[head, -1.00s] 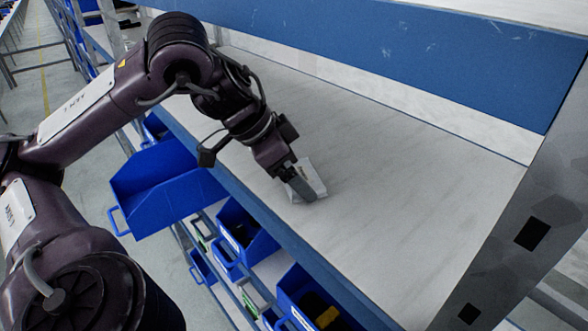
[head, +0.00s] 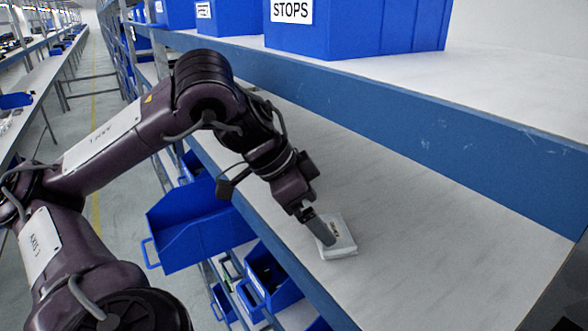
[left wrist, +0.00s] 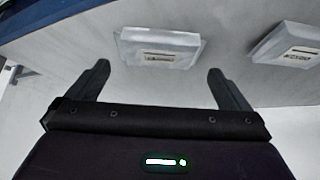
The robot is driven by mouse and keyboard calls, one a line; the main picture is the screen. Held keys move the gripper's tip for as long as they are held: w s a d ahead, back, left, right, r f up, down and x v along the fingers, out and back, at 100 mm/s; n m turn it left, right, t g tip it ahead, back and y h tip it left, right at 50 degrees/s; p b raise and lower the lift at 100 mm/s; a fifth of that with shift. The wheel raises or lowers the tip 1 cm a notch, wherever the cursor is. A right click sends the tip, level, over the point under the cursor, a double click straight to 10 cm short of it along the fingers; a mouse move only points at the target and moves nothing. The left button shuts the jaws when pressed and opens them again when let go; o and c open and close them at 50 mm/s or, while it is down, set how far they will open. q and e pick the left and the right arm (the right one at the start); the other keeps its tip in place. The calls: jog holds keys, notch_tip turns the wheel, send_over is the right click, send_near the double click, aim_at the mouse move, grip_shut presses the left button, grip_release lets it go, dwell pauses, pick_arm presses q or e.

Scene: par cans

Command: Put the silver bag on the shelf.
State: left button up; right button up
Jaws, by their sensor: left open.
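A silver bag (head: 338,238), small and flat with a dark printed label, lies on the pale shelf board (head: 420,240) near its front edge. My left gripper (head: 322,232) is right at the bag in the head view, with a finger covering its left part. In the left wrist view the left gripper (left wrist: 158,70) is open, and a silver bag (left wrist: 160,47) lies on the board just beyond the gap between the fingertips. A second similar packet (left wrist: 290,42) lies to its right in that view. My right gripper is not in view.
A blue beam (head: 400,125) edges the upper shelf, with blue bins (head: 350,28) on it, one marked STOPS. An empty blue bin (head: 190,225) juts out left of the board. More bins (head: 270,275) sit below. The board is clear to the right.

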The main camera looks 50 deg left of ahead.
pick_arm(q)
jog(key=v, duration=0.7)
jog(key=shift+s+r, duration=0.2)
jog(key=shift+w, duration=0.1)
dwell(0.4)
